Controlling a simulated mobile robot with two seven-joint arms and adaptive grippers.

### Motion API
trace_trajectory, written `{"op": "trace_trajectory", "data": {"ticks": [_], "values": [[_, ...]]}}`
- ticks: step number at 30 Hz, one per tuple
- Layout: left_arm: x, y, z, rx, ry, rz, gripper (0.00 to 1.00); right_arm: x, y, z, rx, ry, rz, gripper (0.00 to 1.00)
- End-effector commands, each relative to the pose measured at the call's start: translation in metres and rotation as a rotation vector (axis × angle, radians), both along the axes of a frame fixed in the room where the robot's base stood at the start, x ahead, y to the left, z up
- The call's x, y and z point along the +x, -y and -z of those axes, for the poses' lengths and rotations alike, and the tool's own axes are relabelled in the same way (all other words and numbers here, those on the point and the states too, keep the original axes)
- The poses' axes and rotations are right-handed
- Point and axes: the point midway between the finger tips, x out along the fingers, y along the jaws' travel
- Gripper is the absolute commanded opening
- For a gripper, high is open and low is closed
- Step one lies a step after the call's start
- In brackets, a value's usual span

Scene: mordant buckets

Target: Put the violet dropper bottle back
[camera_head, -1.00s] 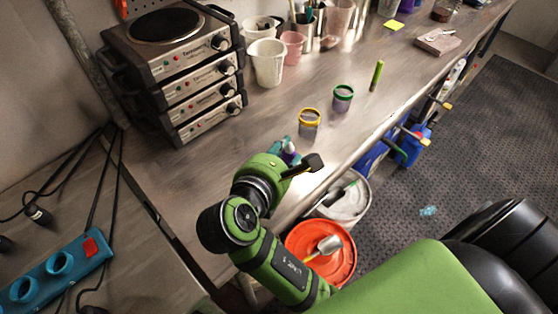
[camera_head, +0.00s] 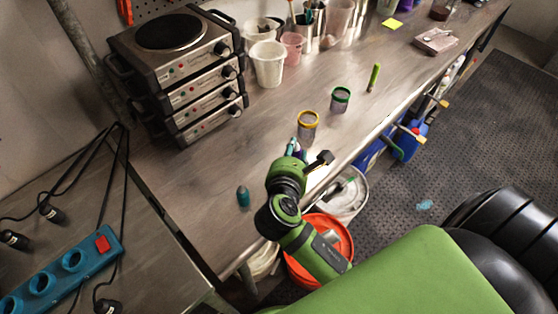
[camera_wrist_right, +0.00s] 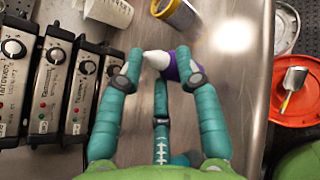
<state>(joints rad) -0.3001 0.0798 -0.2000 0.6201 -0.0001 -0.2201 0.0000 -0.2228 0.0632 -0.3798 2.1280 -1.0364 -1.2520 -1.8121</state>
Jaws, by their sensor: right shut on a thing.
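The violet dropper bottle (camera_wrist_right: 170,69), with a white top, is between the teal fingers of my right gripper (camera_wrist_right: 160,68) in the right wrist view. The fingers are shut on it, and it lies tilted across them. In the head view my right gripper (camera_head: 294,148) is over the bench near its front edge, just short of a yellow-rimmed jar (camera_head: 307,127). Only a little violet shows there, and most of the bottle is hidden. I cannot tell whether it touches the bench. My left gripper is not in view.
A green-rimmed jar (camera_head: 340,100) and a green stick (camera_head: 374,78) stand farther along the bench (camera_head: 215,165). Stacked hotplates (camera_head: 185,75) and white cups (camera_head: 268,65) stand behind. An orange bucket (camera_head: 340,235) is below the edge.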

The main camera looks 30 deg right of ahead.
Motion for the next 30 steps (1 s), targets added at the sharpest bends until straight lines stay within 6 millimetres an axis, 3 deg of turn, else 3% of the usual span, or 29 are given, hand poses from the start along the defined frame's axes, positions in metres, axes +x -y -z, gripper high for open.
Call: {"op": "trace_trajectory", "data": {"ticks": [3,9,18,30], "values": [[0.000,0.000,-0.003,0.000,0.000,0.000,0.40,0.020,-0.013,0.012,-0.001,-0.001,0.000,0.04],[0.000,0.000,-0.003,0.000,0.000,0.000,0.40,0.033,-0.022,0.024,0.000,0.002,0.000,0.04],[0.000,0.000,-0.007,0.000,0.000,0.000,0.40,0.033,-0.022,0.060,-0.002,-0.002,0.000,0.04],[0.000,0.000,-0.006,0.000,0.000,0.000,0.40,0.033,-0.022,0.067,-0.001,0.000,0.000,0.04]]}}
